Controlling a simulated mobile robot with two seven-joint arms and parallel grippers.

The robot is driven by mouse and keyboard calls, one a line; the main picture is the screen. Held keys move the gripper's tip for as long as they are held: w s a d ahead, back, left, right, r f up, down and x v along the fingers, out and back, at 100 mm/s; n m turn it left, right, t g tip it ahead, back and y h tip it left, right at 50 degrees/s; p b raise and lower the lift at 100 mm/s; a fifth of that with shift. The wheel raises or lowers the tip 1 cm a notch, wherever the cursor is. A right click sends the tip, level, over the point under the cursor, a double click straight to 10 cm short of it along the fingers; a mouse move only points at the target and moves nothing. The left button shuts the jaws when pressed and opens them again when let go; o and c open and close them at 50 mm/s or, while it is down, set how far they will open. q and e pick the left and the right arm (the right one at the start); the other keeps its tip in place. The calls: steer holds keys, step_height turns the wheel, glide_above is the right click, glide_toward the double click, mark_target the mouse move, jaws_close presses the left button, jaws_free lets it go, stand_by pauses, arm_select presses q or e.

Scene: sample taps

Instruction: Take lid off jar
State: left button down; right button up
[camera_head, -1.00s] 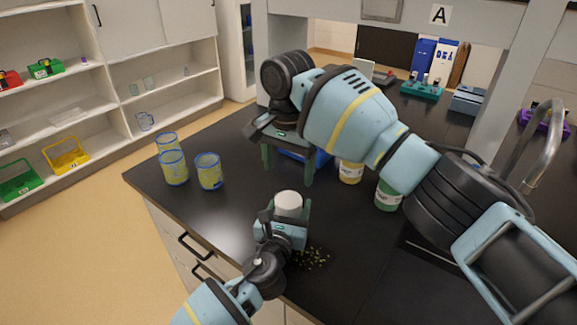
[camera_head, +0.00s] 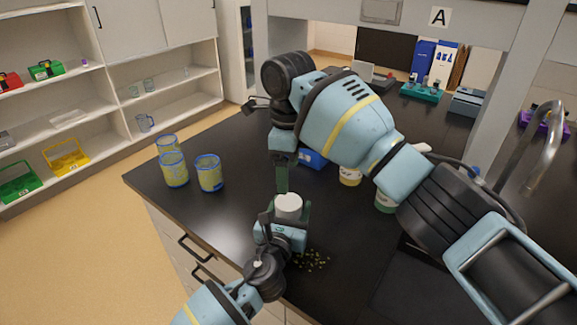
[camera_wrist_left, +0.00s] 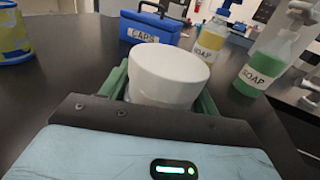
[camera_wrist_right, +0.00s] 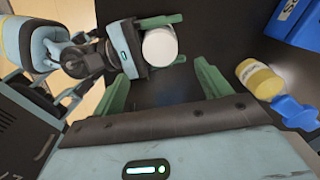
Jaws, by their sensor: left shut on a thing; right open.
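A white jar (camera_head: 288,205) with a round white top stands upright near the counter's front edge. My left gripper (camera_head: 289,217) is shut on it, with a green finger on each side; it also shows in the left wrist view (camera_wrist_left: 165,75). The seam between lid and body cannot be made out. My right gripper (camera_head: 282,188) points down just above and behind the jar, its fingers seen nearly edge-on. In the right wrist view my right gripper (camera_wrist_right: 163,82) is open and empty, and the white top (camera_wrist_right: 160,47) lies beyond its fingertips.
A blue caps box (camera_wrist_left: 150,28), a yellow soap bottle (camera_wrist_left: 211,38) and a green soap bottle (camera_wrist_left: 263,62) stand behind. Three blue-rimmed yellow cups (camera_head: 209,173) stand at the left. Small yellowish bits (camera_head: 312,259) lie right of my left gripper.

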mark_target(289, 201)
steer(key=shift+f, duration=4)
